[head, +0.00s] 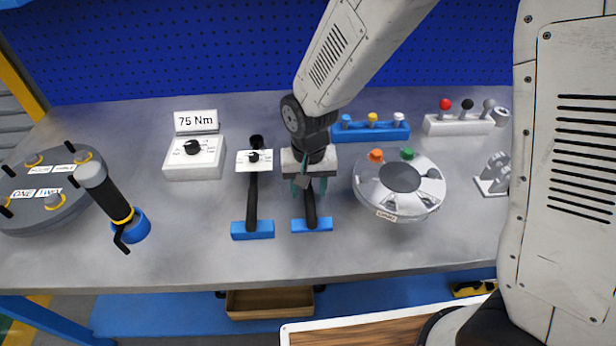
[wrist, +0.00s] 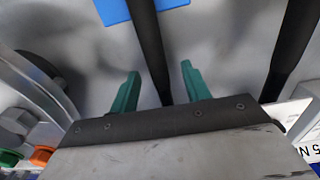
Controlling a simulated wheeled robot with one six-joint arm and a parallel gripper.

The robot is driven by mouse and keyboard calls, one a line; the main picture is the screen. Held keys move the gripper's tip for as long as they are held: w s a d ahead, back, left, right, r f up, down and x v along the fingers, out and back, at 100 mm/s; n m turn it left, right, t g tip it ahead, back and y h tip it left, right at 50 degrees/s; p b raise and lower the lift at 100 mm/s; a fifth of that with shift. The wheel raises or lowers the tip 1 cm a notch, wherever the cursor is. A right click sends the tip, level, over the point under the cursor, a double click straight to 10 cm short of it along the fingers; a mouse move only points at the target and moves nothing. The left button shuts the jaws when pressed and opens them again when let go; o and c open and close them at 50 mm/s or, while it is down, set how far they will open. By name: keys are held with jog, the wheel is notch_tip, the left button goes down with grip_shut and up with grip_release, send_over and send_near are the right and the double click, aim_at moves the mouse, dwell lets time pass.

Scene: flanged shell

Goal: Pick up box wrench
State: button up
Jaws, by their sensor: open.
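A black-handled tool that looks like the box wrench (head: 311,212) lies under my gripper, its near end at a blue holder (head: 312,225). Its upper part is hidden by my gripper in the head view. In the wrist view its dark shaft (wrist: 152,50) runs between my two teal fingers. My gripper (head: 310,188) is open, with one finger on each side of the shaft. The gripper (wrist: 160,72) shows a gap on both sides of the shaft in the wrist view. I cannot tell how far the fingertips are above the bench.
A similar black tool with a dial (head: 253,195) lies just left. A round grey flanged shell (head: 420,205) with orange and green knobs stands close right. A "75 Nm" box (head: 195,160) is farther left. A blue rack (head: 370,132) stands behind. Bare bench (head: 350,245) lies in front.

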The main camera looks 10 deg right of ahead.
grip_shut()
jog(key=shift+r, duration=0.1)
